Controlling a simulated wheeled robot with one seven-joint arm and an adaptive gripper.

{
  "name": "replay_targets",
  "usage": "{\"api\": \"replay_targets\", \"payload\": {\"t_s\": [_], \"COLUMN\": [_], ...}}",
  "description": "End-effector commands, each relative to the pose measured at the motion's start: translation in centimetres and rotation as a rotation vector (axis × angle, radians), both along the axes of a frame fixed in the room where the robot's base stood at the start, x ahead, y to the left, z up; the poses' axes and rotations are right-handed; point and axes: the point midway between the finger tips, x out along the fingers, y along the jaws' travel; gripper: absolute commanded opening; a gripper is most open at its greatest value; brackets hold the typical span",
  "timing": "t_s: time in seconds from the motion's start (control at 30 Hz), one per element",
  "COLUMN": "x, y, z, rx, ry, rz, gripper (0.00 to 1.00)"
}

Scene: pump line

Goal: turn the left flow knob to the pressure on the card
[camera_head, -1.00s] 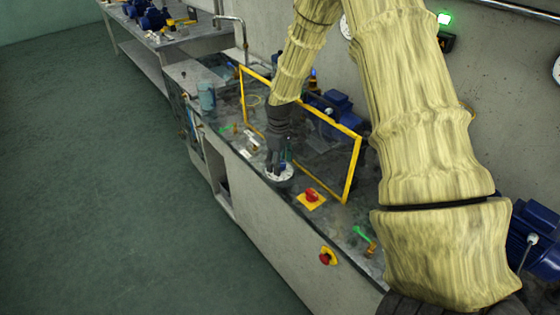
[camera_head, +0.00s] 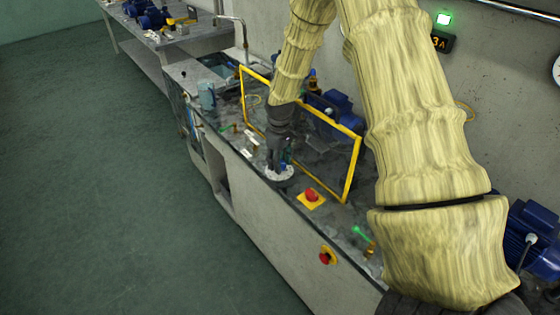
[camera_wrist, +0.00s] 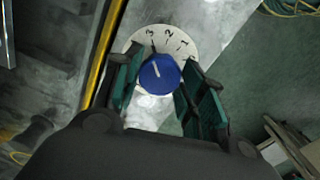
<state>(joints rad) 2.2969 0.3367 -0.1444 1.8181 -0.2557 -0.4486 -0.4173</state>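The blue flow knob (camera_wrist: 160,72) sits on a white round dial (camera_wrist: 182,36) marked 3, 2 and 1 in the wrist view. The knob's white line points up and slightly left, close to the 3. My gripper (camera_wrist: 162,80) has one finger on each side of the knob, close against it, and appears shut on it. In the head view my gripper (camera_head: 280,160) points down onto the white dial (camera_head: 279,174) at the bench's front edge. I cannot make out a readable pressure card.
A yellow-framed clear guard (camera_head: 352,170) stands right behind my gripper. A red button on a yellow plate (camera_head: 311,196) and a green-handled valve (camera_head: 362,235) lie to the right. A dark display (camera_head: 441,42), partly hidden by my arm, ends in "3A". A gauge (camera_head: 556,68) shows at the right edge.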

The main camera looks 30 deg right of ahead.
Motion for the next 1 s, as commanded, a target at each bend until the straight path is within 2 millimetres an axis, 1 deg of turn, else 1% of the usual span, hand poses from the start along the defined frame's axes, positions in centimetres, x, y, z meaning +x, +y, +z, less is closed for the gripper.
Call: {"api": "replay_targets", "payload": {"t_s": [0.03,0.1,0.43,0.57,0.77,1.0], "x": [0.1,0.1,0.1,0.1,0.2,0.2], "y": [-0.1,-0.1,0.0,0.0,0.0,0.0], "z": [0.1,0.1,0.1,0.8,3.5,7.7], "rx": [-0.002,-0.001,-0.001,0.000,-0.001,0.000], "ry": [-0.002,-0.001,-0.001,-0.002,-0.004,-0.004], "rz": [0.000,0.000,0.001,0.001,0.001,0.001], "gripper": [0.50,0.62,0.62,0.62,0.62,0.62]}}
